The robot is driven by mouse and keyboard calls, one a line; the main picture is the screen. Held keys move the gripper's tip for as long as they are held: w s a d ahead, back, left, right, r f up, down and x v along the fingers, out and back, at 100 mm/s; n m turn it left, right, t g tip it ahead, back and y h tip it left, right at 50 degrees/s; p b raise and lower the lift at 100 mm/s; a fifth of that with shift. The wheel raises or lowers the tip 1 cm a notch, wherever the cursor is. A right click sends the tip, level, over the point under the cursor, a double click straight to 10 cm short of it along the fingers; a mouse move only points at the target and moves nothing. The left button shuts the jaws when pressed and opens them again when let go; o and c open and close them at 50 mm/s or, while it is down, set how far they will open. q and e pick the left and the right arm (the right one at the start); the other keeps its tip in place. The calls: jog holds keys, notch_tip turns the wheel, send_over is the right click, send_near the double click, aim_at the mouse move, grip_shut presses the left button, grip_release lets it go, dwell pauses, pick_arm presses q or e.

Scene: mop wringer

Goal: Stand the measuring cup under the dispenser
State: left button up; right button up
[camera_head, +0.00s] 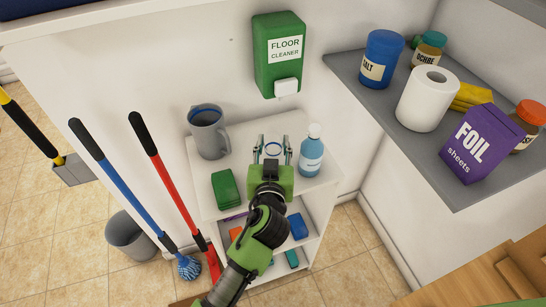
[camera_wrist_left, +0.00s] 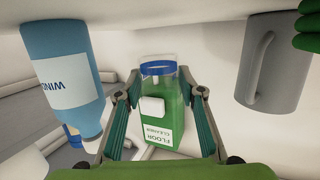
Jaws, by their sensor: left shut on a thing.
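The measuring cup is clear with a blue rim (camera_head: 273,148). My left gripper (camera_head: 273,152) is shut on it, with one finger on each side, over the top of the white shelf unit (camera_head: 316,186). I cannot tell whether the cup's base touches the shelf top. The cup (camera_wrist_left: 159,70) also shows between the fingers in the left wrist view, which is upside down. The green floor cleaner dispenser (camera_head: 278,60) is on the wall behind and above the cup; its white push part (camera_head: 287,88) is at the bottom. My right gripper is out of view.
A grey jug (camera_head: 208,135) stands left of the cup and a blue bottle (camera_head: 312,155) stands close on its right. A green block (camera_head: 225,189) lies at the shelf's front left. A grey counter (camera_head: 455,185) with jars and paper roll is at right.

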aim_at(273, 153)
pick_arm(q)
jog(key=shift+w+f, duration=0.2)
jog(key=shift+f, duration=0.05)
jog(key=f+b, duration=0.3)
jog(key=shift+w+f, duration=0.25)
jog(key=shift+f, duration=0.1)
jog(key=shift+r, duration=0.1)
jog(key=shift+f, duration=0.2)
jog(key=o, duration=0.8)
jog(key=shift+r, duration=0.1)
